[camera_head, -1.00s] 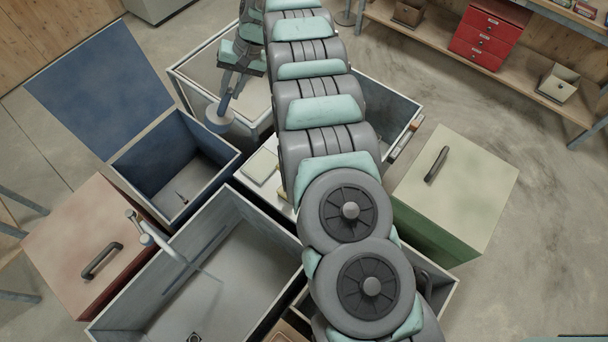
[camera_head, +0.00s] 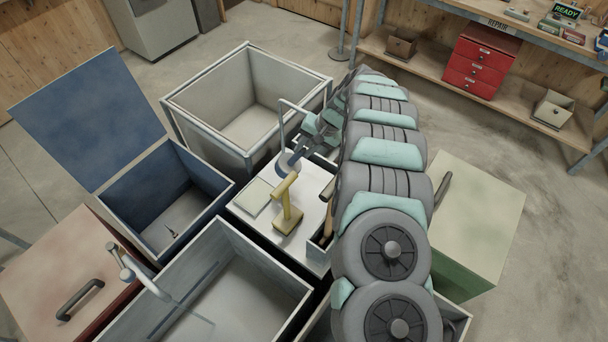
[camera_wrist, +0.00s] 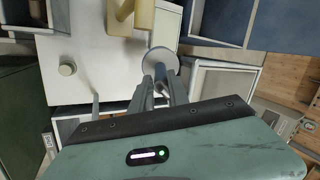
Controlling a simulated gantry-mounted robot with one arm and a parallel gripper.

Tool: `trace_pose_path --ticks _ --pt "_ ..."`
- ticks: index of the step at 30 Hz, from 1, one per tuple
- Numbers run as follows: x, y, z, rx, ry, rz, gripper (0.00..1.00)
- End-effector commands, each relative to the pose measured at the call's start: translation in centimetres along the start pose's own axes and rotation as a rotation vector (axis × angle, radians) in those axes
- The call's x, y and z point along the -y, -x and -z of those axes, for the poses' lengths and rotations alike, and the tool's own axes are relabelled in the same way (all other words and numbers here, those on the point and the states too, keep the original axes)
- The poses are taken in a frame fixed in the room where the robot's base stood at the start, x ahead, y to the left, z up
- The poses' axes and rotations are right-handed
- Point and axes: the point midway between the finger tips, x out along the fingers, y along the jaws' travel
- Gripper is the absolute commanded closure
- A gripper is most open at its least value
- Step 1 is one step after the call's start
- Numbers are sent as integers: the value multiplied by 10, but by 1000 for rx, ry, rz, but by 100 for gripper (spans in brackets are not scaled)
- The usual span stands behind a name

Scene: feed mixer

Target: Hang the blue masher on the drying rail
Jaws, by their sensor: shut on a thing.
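My gripper (camera_head: 308,148) is shut on the blue masher (camera_head: 288,163), above the far side of the white worktop (camera_head: 312,248). The masher's round, pale blue-grey head shows beyond my fingers; its handle is mostly hidden. In the wrist view the masher head (camera_wrist: 159,60) sits just past my gripper (camera_wrist: 161,88). A thin white bent rail (camera_head: 281,118), which looks like the drying rail, rises right beside the masher. I cannot tell whether they touch.
A yellow T-shaped tool (camera_head: 287,207) stands on the worktop near a pale flat board (camera_head: 256,196). An open grey bin (camera_head: 172,108) stands behind, an open blue bin (camera_head: 128,207) to the left, and a wide sink-like basin (camera_head: 240,290) in front. A green-sided box (camera_head: 485,205) stands right.

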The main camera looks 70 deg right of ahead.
Motion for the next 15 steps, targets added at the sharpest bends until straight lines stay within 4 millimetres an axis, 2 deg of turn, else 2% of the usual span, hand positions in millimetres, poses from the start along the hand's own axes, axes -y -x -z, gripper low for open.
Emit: trace_pose_path --ticks 1,9,15 --pt "-8 -10 -1 3 -3 -4 100" --pt "-28 -53 -1 2 -1 -3 100" --pt "-37 -69 0 1 -1 -2 100"
